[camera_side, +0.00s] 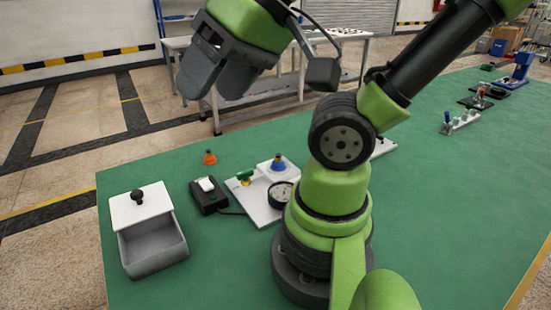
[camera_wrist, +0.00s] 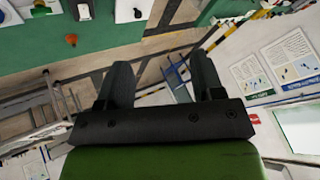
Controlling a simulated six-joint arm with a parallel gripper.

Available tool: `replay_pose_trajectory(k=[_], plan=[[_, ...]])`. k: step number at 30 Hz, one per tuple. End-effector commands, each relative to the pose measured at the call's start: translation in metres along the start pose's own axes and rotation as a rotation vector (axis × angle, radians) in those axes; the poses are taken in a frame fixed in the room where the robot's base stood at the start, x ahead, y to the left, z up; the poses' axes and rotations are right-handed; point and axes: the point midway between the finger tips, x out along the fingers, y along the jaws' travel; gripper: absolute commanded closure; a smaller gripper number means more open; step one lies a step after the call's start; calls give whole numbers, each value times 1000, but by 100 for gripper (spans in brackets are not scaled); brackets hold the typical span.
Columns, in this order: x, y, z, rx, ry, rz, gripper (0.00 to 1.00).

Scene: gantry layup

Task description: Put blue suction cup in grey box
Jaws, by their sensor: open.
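The blue suction cup (camera_side: 279,164) stands upright on a white block at the back of a small white plate, just left of my arm's base. The grey box (camera_side: 155,246) stands at the table's front left. Its white lid (camera_side: 140,205) with a black knob covers the back part, and the front part is open and looks empty. My gripper (camera_side: 207,98) is raised high beyond the table's back edge, well away from both. Its fingers are apart with nothing between them, as the wrist view (camera_wrist: 162,75) also shows. I cannot make out the blue cup in the wrist view.
An orange suction cup (camera_side: 209,158) stands near the back edge. A black device (camera_side: 208,195) with a white top lies between the box and plate. A round gauge (camera_side: 280,194) and a green-and-brass fitting (camera_side: 244,176) are on the plate. The green table (camera_side: 440,200) is mostly clear at right.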

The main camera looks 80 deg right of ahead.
Motion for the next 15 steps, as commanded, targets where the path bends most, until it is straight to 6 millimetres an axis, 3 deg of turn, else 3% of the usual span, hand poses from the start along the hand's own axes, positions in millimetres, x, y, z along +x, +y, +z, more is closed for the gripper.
replay_pose_trajectory(k=[5, 8, 12, 15], plan=[[18, 26, -26, -46, -42, 130, 39], [34, 61, -46, -99, -108, 234, 39], [55, 124, -62, -174, -238, 333, 39], [68, 176, -60, -221, -345, 362, 39]])
